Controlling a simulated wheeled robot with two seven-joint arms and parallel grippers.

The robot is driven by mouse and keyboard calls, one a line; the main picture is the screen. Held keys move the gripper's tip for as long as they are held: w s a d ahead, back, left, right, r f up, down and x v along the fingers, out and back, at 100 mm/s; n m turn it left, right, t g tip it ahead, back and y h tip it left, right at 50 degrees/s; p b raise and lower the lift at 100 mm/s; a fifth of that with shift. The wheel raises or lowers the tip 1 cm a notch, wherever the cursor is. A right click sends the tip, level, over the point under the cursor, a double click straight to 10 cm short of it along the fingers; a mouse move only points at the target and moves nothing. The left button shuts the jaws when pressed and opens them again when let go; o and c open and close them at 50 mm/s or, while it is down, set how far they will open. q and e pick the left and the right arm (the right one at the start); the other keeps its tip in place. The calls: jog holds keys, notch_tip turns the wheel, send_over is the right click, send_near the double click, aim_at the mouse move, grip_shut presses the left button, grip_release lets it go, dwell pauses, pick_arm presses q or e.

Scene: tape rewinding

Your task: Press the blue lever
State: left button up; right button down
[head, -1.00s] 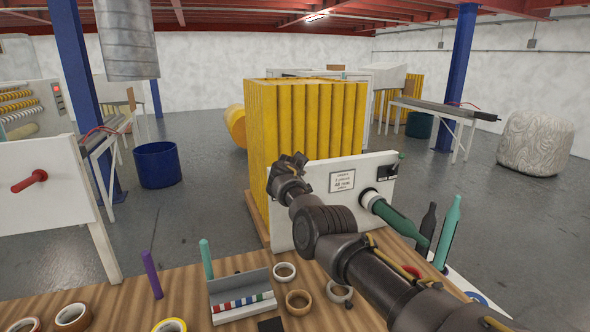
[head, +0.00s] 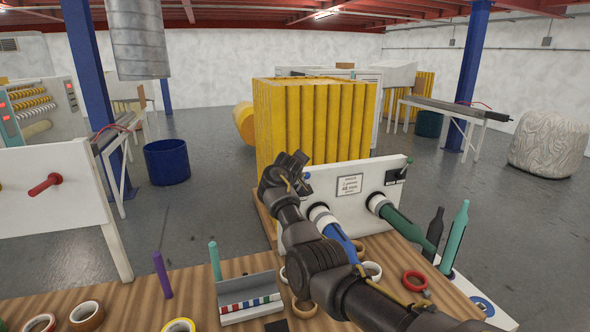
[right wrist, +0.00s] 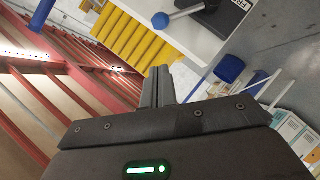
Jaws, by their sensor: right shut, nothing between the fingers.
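The blue lever (right wrist: 175,16) shows in the right wrist view as a rod with a round blue knob on a black base. The knob (head: 307,175) is a small blue spot on the white panel in the head view, and the rest of the lever is hidden behind my gripper. My right gripper (head: 293,163) is shut and empty, raised in front of the panel's left part. Its fingers (right wrist: 160,80) point up toward the lever in the right wrist view, with a visible gap in the picture between tips and knob. My left gripper is not in view.
Bottles (head: 454,237) stand at the right. Tape rolls and a grey tray (head: 248,288) lie on the wooden table.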

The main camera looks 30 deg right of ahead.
jog(key=b+v, duration=0.1)
jog(key=v, duration=0.4)
jog(key=shift+s+a+r, duration=0.15)
jog(key=shift+s+r, duration=0.1)
